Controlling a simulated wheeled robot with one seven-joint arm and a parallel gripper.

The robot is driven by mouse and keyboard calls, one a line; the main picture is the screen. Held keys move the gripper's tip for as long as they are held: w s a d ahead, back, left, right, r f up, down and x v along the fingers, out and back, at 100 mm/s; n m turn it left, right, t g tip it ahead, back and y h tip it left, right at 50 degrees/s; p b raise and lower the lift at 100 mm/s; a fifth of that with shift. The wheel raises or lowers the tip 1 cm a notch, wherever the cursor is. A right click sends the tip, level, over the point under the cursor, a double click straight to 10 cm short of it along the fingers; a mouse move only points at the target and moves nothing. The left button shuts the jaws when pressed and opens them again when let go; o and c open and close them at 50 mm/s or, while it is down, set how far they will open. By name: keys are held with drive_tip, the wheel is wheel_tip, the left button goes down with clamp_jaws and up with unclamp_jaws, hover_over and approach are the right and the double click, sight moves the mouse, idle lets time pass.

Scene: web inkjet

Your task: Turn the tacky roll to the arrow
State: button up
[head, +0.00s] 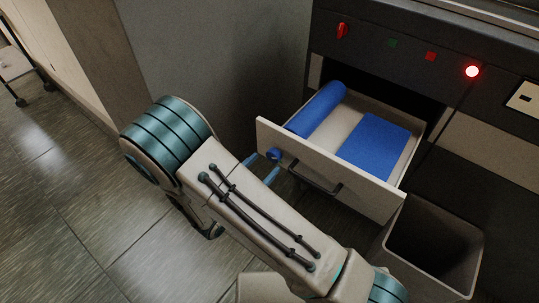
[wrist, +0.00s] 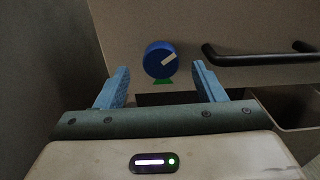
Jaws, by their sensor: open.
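The tacky roll (head: 318,110) is a long blue cylinder lying along the left side of the open drawer (head: 375,192). A round blue knob (head: 273,155) sits on the drawer front near its left end.
A dark bar handle (head: 314,178) sticks out of the drawer front, right of the knob. A blue pad (head: 375,146) lies in the drawer. An open bin (head: 435,245) stands below at right. A red light (head: 472,71) glows on the machine panel.

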sight(271, 157)
drive_tip(key=shift+x, duration=2.15)
drive_tip(key=c, duration=1)
